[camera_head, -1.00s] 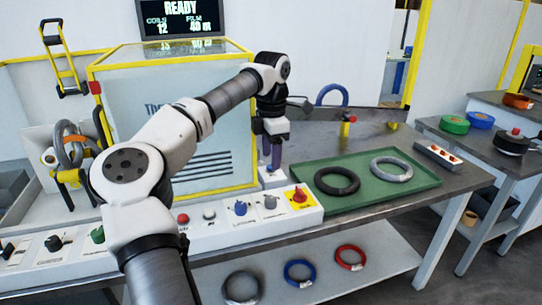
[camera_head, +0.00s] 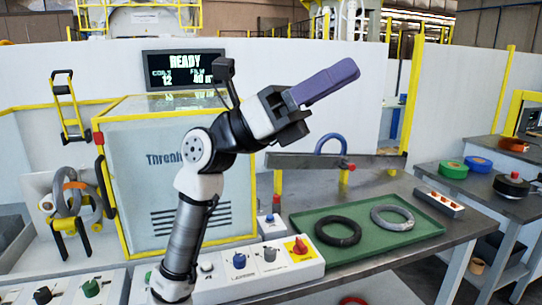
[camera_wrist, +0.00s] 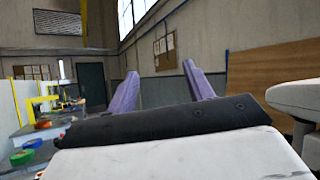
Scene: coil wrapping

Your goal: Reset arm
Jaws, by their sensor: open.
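My gripper (camera_head: 322,82) is raised above the bench in the head view, its purple fingers pointing up and to the right. In the wrist view the two purple fingers of my gripper (camera_wrist: 161,90) stand apart with nothing between them. They face the room's walls, well clear of the bench. My arm rises from the bottom of the head view, in front of the glass-sided wrapping machine (camera_head: 165,175).
A green tray (camera_head: 385,245) holds a black coil (camera_head: 338,232) and a grey coil (camera_head: 393,218). A control panel (camera_head: 270,268) with knobs and buttons runs along the bench front. A display (camera_head: 184,68) reads READY. A side table at right holds coloured rolls (camera_head: 453,169).

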